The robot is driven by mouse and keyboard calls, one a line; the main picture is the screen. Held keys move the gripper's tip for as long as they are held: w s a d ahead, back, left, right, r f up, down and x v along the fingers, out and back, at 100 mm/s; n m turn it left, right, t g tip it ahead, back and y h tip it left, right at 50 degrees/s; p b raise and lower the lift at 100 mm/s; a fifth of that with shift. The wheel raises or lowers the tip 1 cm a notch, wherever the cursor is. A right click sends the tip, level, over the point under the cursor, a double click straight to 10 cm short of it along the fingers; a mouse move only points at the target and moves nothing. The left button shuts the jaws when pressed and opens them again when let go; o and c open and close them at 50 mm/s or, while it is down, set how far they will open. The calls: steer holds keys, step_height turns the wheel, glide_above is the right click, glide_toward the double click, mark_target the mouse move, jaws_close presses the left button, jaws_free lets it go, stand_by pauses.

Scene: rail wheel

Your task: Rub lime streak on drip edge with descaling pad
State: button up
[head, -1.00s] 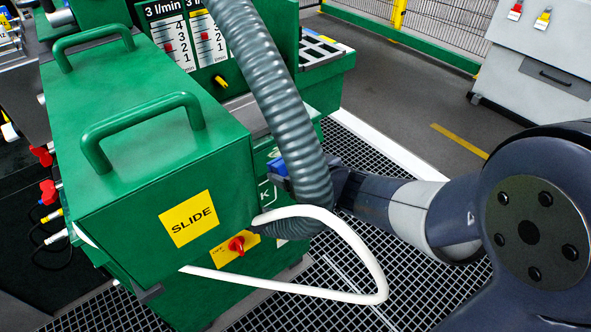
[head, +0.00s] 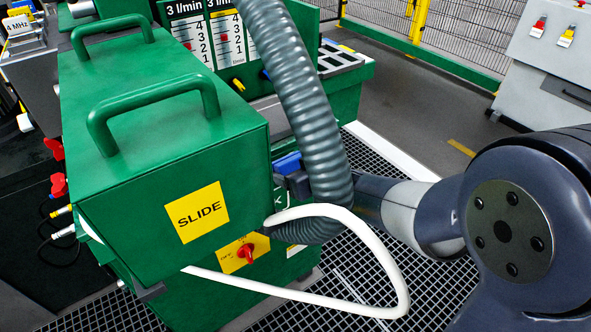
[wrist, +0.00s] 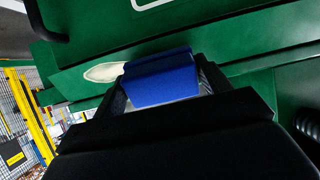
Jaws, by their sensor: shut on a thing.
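My gripper (wrist: 162,90) is shut on a blue descaling pad (wrist: 160,78), which has a pale underside. In the wrist view a whitish oval lime streak (wrist: 102,72) lies on the green drip edge (wrist: 75,80), just left of the pad. The pad covers part of the edge, and I cannot tell whether it touches it. In the head view the blue pad (head: 287,163) shows beside the green cabinet, partly behind the ribbed hose. The fingertips are mostly hidden there, and the streak is not visible.
A thick grey ribbed hose (head: 297,90) hangs close in front of my wrist. A white hose (head: 385,262) loops below it. The green cabinet (head: 165,165) with two handles stands left. A red knob (head: 246,253) sits on its lower panel. Grating floor (head: 440,285) lies to the right.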

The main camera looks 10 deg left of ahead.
steer(key=shift+x, duration=0.95)
stand_by(0.3)
